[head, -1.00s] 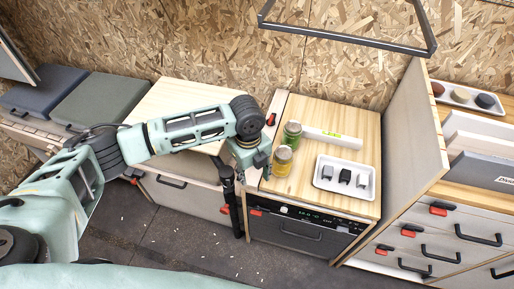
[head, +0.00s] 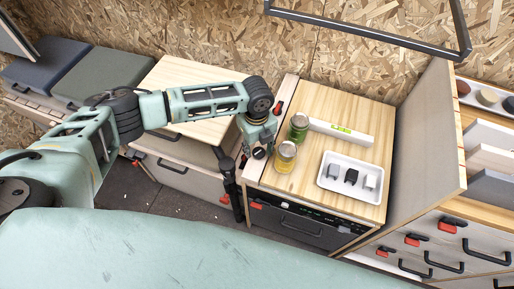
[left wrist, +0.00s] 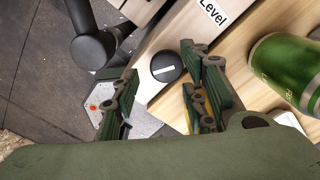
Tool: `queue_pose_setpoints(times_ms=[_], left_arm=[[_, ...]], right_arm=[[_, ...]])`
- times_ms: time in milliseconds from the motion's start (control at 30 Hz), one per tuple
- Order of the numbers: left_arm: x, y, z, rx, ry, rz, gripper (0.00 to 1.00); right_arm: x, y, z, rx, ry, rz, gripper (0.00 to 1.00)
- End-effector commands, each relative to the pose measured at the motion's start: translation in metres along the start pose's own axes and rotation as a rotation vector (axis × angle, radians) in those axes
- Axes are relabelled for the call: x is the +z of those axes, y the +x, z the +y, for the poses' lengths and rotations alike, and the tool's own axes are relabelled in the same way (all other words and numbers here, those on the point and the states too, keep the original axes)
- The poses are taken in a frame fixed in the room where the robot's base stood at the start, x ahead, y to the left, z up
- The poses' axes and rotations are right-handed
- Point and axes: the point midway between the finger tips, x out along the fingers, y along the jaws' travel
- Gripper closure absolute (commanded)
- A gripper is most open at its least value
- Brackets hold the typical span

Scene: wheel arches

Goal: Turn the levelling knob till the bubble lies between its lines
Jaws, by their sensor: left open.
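The levelling knob (left wrist: 167,67) is a round black cap with a white line, beside a white "Level" label (left wrist: 212,12) in the left wrist view. It also shows in the head view (head: 259,153) at the counter's left edge. My left gripper (left wrist: 158,84) is open, its fingers on either side of the knob's near side; contact cannot be told. In the head view my left gripper (head: 250,147) is just by the knob. The white spirit level (head: 355,136) with a green vial (head: 341,129) lies on the counter; its bubble is too small to read. My right gripper is not in view.
A green jar (head: 298,127) and a yellow jar (head: 285,157) stand close to the right of the knob. A white tray (head: 327,186) with small dark and grey pieces lies farther right. An upright panel (head: 424,130) bounds the counter's right side.

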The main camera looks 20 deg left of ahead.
Motion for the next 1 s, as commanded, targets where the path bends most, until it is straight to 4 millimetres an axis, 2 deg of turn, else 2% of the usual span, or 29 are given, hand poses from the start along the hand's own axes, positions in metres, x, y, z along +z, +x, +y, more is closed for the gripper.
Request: queue_pose_setpoints(times_ms=[200, 467, 900, 1000], left_arm=[[0.000, 0.019, 0.000, -0.001, -0.001, 0.001, 0.59], [0.000, 0.020, 0.000, -0.001, 0.000, 0.000, 0.59], [0.000, 0.020, 0.001, 0.003, -0.001, 0.001, 0.97], [0.000, 0.021, 0.001, 0.004, -0.002, 0.001, 0.99]], right_arm=[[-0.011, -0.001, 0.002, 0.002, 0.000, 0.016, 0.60], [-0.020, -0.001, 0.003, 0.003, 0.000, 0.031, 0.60], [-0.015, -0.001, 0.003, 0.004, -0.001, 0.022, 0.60], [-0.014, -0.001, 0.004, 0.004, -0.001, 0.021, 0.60]])
